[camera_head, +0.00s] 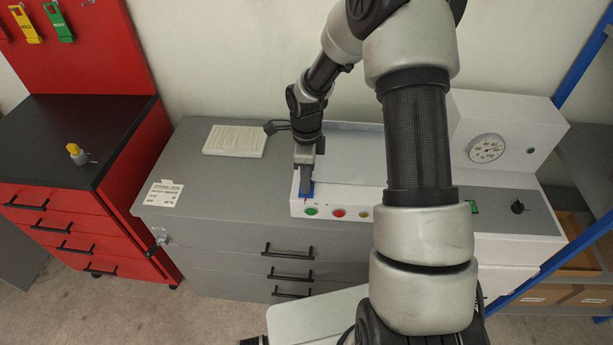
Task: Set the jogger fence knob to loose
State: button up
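My gripper (304,188) points down at the left end of the white control panel (340,205) on the grey cabinet. A small blue part (309,193) with a red mark beside it shows right at my fingertips. It may be the jogger fence knob, but its label is too small to read. My fingers hide most of it, and I cannot tell whether they touch or grip it. A black knob (518,207) sits on the grey panel at the right, away from my gripper.
Green (311,211), red (339,213) and yellow (363,213) buttons sit just below my gripper. A white pad (234,140) and a label card (163,194) lie on the grey top. A white box with a gauge (486,148) stands right. My arm covers the centre.

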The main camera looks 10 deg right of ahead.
jog(key=shift+c, duration=0.4)
jog(key=c, duration=0.7)
jog(key=shift+n, duration=0.3)
jog(key=shift+f+n+b, duration=0.1)
jog(key=shift+n+b, duration=0.75)
jog(key=shift+n, duration=0.35)
jog(key=n+b, duration=0.1)
jog(key=n, duration=0.3)
jog(key=shift+n, duration=0.3)
jog(key=n+b, duration=0.1)
jog(key=n, duration=0.4)
jog(key=shift+b, duration=0.3)
jog(key=n, duration=0.6)
